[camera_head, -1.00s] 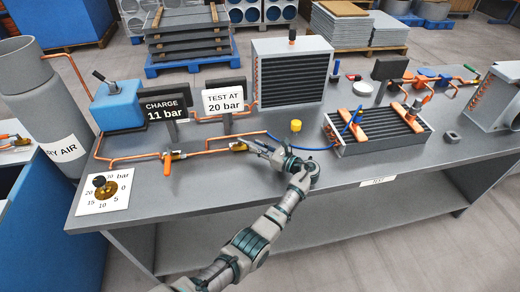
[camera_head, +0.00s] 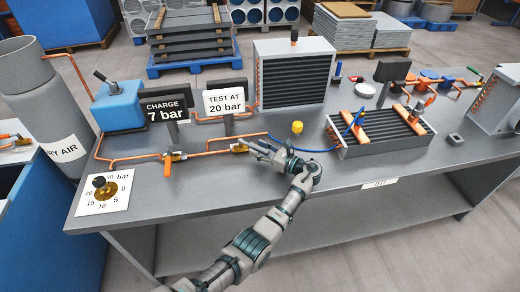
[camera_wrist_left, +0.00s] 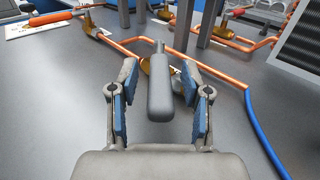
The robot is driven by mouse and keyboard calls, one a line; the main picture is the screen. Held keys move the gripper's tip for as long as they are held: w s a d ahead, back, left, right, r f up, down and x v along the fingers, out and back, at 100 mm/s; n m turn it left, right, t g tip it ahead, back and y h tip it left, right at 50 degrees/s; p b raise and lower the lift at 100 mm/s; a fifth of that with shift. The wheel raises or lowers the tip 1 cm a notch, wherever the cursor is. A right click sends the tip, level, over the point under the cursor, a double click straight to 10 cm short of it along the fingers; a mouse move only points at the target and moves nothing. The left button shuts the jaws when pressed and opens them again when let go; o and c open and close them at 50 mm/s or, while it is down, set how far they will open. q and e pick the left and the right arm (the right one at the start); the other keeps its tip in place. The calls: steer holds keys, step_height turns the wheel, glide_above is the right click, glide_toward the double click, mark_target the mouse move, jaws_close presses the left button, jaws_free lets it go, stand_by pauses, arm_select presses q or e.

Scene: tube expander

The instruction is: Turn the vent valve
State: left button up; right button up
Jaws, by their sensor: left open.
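A brass valve (camera_head: 240,147) sits on the copper line at the front of the bench, in the middle of the head view. In the left wrist view its brass body (camera_wrist_left: 147,66) shows behind a grey lever handle (camera_wrist_left: 160,90), which points back toward my wrist. I take this for the vent valve; no label on it is readable. My left gripper (camera_head: 258,151) is at that valve. In the wrist view its blue-padded fingers (camera_wrist_left: 160,112) are open, one on each side of the handle, with gaps on both sides. My right gripper is not in view.
A second valve with an orange handle (camera_head: 167,166) is on the same line to the left. The charge sign (camera_head: 165,109) reads 7 bar. A blue hose (camera_head: 315,150) runs right to a finned coil (camera_head: 380,140).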

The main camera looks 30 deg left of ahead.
arm_select(q)
steer(key=d, duration=1.2)
steer(key=shift+s+d+f, duration=0.1)
steer(key=shift+s, duration=0.05)
